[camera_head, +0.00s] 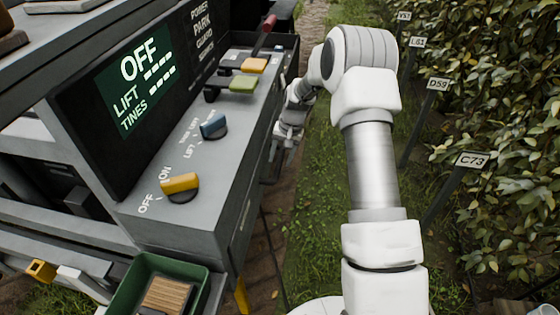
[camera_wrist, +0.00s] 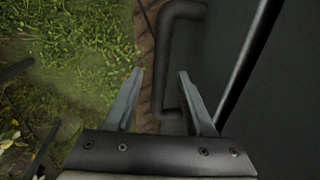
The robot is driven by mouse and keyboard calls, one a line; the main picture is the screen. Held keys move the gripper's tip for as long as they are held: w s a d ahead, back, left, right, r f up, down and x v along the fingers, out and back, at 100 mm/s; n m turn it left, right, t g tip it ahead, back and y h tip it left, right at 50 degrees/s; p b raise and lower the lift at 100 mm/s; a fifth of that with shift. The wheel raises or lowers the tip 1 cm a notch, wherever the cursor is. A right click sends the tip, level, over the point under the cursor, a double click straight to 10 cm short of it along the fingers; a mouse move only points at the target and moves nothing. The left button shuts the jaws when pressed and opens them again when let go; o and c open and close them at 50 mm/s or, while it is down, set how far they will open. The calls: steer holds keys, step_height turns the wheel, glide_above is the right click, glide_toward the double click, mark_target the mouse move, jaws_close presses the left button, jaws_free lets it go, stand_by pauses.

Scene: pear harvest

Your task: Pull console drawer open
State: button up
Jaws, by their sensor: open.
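The grey console (camera_head: 225,160) fills the left half of the head view. My gripper (camera_head: 284,148) hangs beside its right side, small and partly hidden by the console edge. In the wrist view my gripper (camera_wrist: 160,72) is open, with two grey fingers spread. A dark bar handle (camera_wrist: 168,50) stands on a dark panel face (camera_wrist: 225,75). In that picture the bar runs between the fingertips, nearer the right finger; no grip on it shows. I cannot tell how deep it sits between them. The drawer's outline is not clear in either view.
A green bin (camera_head: 180,265) sits at the lower left. A leafy hedge (camera_head: 510,120) with label signs stands on the right. Grass (camera_head: 315,195) lies between.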

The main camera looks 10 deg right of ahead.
steer(key=shift+w+a+f, duration=0.1)
steer(key=shift+a+f, duration=0.05)
steer(key=shift+f, duration=0.6)
jaws_close()
stand_by(0.9)
